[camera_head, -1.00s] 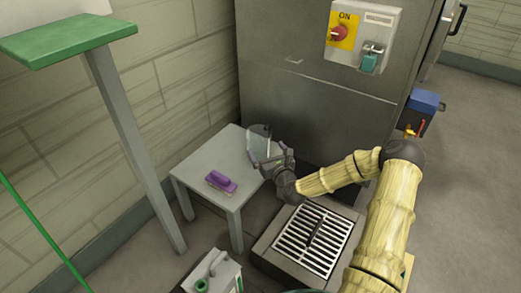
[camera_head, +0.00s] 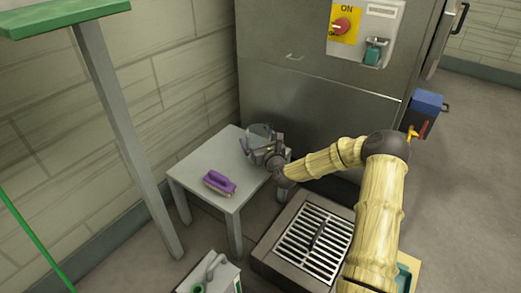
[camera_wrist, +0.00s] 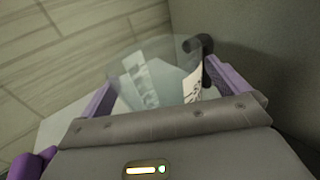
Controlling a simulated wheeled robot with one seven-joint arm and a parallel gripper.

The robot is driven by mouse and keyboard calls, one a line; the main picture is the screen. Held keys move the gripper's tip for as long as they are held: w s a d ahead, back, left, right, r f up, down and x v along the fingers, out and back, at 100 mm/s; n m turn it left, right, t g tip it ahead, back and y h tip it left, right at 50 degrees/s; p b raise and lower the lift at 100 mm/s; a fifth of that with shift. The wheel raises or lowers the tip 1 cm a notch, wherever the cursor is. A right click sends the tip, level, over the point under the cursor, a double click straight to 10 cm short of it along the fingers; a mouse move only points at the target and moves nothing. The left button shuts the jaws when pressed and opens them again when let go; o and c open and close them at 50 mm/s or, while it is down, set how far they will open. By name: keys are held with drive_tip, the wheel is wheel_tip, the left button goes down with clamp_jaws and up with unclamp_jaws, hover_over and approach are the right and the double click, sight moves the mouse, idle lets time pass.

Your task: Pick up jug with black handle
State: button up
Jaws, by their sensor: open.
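The clear jug (camera_head: 262,131) stands at the back right part of the small grey table. My gripper (camera_head: 264,152) is at the jug's near side and hides its lower part. In the wrist view the see-through jug (camera_wrist: 150,72) lies ahead, between the two purple fingers of my gripper (camera_wrist: 165,78), which are apart. The jug's black handle (camera_wrist: 206,58) is at its right, close to the right finger. I cannot tell whether the fingers touch the jug.
A purple brush (camera_head: 218,183) lies on the grey table (camera_head: 200,163), left of my gripper. A dark metal cabinet (camera_head: 290,100) stands right behind the table. A floor grate (camera_head: 314,240) and a grey-white canister (camera_head: 212,275) are in front. A green-topped stand (camera_head: 60,18) is at left.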

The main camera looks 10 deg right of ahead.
drive_tip(key=shift+w+a, duration=0.1)
drive_tip(key=shift+w, duration=0.45)
drive_tip(key=shift+c, duration=0.2)
drive_tip(key=c, duration=1)
drive_tip(key=shift+o, duration=0.2)
drive_tip(key=shift+r, duration=0.1)
wheel_tip(320, 180, up, 10)
drive_tip(key=p, duration=0.6)
